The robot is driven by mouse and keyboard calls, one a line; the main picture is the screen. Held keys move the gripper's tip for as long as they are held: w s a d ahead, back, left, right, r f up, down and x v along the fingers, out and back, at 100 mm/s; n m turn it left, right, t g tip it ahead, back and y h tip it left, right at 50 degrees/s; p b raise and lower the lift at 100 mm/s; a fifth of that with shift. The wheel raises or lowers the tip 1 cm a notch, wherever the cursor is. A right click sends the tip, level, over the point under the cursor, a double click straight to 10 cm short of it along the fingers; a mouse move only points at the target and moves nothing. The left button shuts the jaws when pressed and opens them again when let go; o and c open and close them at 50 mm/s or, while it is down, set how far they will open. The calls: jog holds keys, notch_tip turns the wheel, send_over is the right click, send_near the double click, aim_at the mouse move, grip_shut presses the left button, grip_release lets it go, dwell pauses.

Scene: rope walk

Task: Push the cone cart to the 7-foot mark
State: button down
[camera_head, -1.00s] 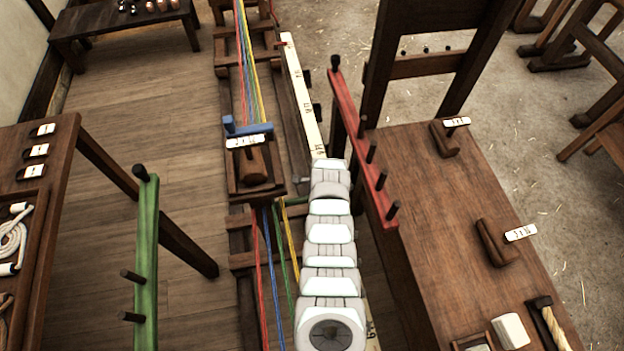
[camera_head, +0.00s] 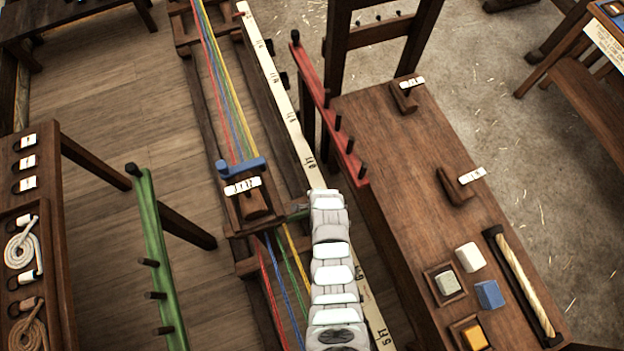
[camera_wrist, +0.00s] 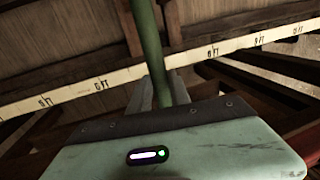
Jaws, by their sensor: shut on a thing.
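The cone cart (camera_head: 254,207) is a dark wooden block with a blue crosspiece (camera_head: 241,167) and a white label, standing on the long wooden track. Coloured strands run from it along the track both ways. A pale measuring strip (camera_head: 287,115) with foot marks lies along the track's right side; a 5 FT mark shows near the bottom. In the wrist view, my gripper (camera_wrist: 163,92) is shut on an upright green handle (camera_wrist: 146,30), with the marked strip (camera_wrist: 125,75) crossing behind. In the head view my pale arm hides most of the gripper beside the cart.
A red pegged rail (camera_head: 327,105) and a wooden bench (camera_head: 385,135) with blocks and a rope piece stand right of the track. A green pegged rail (camera_head: 156,260) and a table with rope coils (camera_head: 22,245) stand left. Plank floor lies between.

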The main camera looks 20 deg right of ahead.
jog(key=shift+s, duration=0.75)
jog(key=c, duration=1.2)
grip_release()
jog(key=shift+c, duration=0.2)
notch_tip(320, 180, up, 10)
jog(key=s+b, duration=0.1)
jog(key=s, duration=0.1)
jog(key=shift+r+b, duration=0.25)
jog(key=shift+b, duration=0.1)
